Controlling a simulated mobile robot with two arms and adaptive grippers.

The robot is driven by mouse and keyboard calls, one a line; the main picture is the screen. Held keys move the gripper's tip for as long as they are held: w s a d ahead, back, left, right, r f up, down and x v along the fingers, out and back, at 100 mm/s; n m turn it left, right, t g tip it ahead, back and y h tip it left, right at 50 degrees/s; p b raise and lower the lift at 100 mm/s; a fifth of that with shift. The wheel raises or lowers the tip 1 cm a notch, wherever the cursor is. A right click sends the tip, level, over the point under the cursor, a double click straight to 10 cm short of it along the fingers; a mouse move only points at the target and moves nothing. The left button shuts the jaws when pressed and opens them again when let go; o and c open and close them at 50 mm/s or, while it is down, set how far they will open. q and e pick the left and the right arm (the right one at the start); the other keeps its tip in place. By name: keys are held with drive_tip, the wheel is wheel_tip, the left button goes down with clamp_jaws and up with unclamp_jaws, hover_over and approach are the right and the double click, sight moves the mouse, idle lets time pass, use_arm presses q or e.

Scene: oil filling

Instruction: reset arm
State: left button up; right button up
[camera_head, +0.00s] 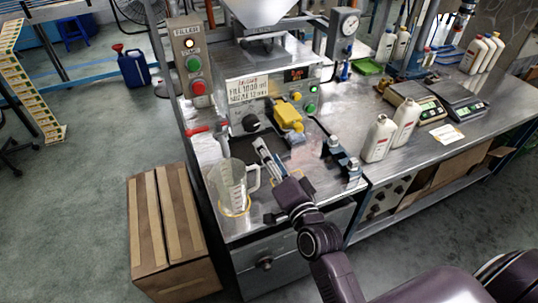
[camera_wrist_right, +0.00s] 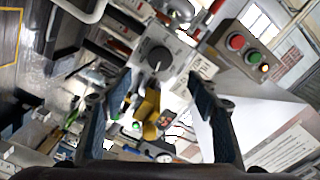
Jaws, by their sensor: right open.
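My right gripper (camera_head: 266,158) reaches in from the lower right in the head view, above the metal bench in front of the filling machine (camera_head: 262,95). It is open, and nothing shows between its fingers. In the right wrist view my right gripper (camera_wrist_right: 160,88) has its two blue-grey fingers wide apart. A black knob (camera_wrist_right: 159,58) and a yellow part (camera_wrist_right: 147,108) of the machine show beyond the fingers. A clear measuring jug (camera_head: 230,190) stands upright just left of the gripper, with its handle facing it. My left gripper is not in view.
The button box (camera_head: 192,62) stands on the machine's left. White bottles (camera_head: 378,140) and scales (camera_head: 414,103) stand on the bench to the right. A cardboard box (camera_head: 165,225) is on the floor at left.

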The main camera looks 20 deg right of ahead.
idle(0.3)
